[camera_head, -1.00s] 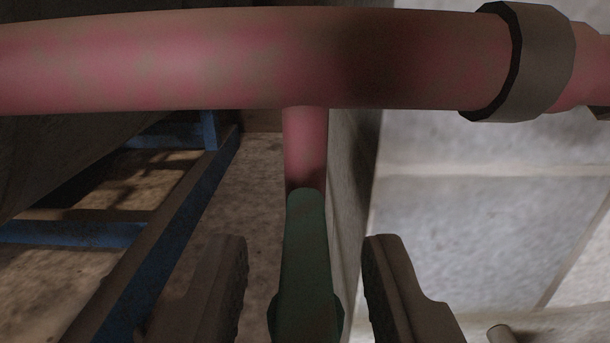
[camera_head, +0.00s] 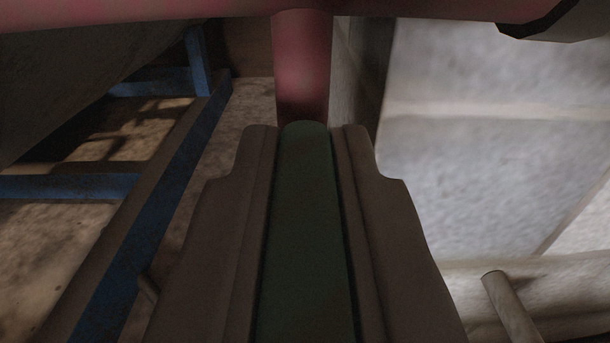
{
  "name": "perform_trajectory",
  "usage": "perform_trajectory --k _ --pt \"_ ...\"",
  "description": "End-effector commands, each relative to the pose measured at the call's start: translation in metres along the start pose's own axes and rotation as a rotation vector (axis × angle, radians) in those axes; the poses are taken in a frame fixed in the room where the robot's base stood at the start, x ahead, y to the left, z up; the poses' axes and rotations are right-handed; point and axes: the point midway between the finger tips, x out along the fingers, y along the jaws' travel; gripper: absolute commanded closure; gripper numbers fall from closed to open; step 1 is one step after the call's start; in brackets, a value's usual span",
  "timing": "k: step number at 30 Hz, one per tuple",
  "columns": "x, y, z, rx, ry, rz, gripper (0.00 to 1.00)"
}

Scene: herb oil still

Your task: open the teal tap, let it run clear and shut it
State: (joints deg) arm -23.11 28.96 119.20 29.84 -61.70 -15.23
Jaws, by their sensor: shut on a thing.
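The teal tap's handle (camera_head: 305,220) is a long dark green lever that runs up the middle of the view. My gripper (camera_head: 306,135) is shut on it, with one finger along each side of the lever. The lever's rounded far end shows just at the fingertips. Beyond it is a short pink stub pipe (camera_head: 302,70), which joins a wider pink pipe (camera_head: 140,12) across the top. The tap's body and outlet are hidden, and I see no liquid.
A blue metal frame (camera_head: 160,210) stands at the left over a rough brown floor (camera_head: 50,250). A pale tiled surface (camera_head: 480,150) fills the right. A short grey peg (camera_head: 510,308) sticks up at the lower right. A dark collar (camera_head: 560,22) is on the wide pipe.

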Motion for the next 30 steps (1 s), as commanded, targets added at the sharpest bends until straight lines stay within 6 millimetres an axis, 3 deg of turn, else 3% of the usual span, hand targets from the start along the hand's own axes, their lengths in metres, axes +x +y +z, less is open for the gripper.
perform_trajectory --k 19,20,23,30 --pt "0.0 0.0011 -0.0006 0.0 0.001 0.119 1.0" --pt "0.0 0.001 -0.0006 0.0 0.001 0.119 0.86" --pt "0.0 0.0011 -0.0005 0.0 0.0 0.119 0.66" --pt "-0.0002 0.001 -0.0002 0.0 0.0 0.119 0.66"
